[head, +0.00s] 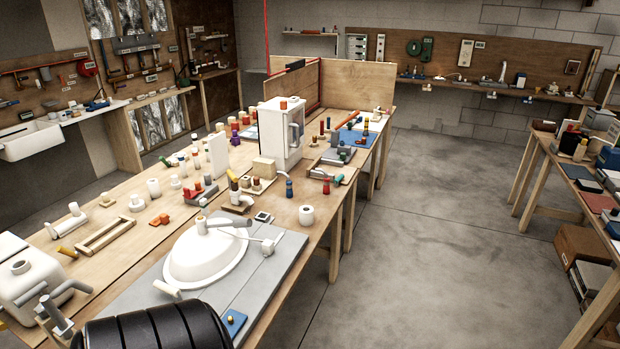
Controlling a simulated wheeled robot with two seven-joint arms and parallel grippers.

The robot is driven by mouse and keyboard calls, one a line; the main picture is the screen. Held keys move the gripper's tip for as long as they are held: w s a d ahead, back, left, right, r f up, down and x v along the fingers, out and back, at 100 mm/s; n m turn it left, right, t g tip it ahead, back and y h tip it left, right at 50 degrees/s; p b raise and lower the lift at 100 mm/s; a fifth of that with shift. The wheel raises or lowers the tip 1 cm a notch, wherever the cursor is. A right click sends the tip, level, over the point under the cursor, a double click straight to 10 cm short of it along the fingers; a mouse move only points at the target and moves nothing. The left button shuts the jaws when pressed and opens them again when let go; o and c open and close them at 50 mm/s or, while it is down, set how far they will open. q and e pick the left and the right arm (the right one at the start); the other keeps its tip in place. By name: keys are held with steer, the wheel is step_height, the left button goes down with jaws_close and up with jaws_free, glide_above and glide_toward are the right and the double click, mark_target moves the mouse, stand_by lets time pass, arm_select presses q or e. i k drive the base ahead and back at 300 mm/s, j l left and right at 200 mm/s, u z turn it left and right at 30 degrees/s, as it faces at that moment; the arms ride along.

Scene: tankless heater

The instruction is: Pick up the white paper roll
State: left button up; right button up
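A short white roll with a dark hole in its top (306,215), which looks like the paper roll, stands upright on the wooden workbench (318,236) near its right edge. Similar white cylinders stand farther left on the bench: one (153,187) is upright, and another (136,202) is low and wide. I cannot tell for certain whether these are paper too.
A white basin (205,255) lies on a grey board (262,262). A white heater box (281,133) and many small fittings crowd the bench's middle. Open floor (440,230) lies right of the bench; another table (540,150) stands farther right.

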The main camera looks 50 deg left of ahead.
mark_target(306, 212)
steer(key=i+j+u, duration=0.15)
steer(key=i+u, duration=0.25)
steer(key=i, duration=0.15)
steer(key=i+u, duration=0.45)
steer(key=i+l+u, duration=0.2)
steer(key=i+u, duration=0.2)
steer(key=i, duration=0.2)
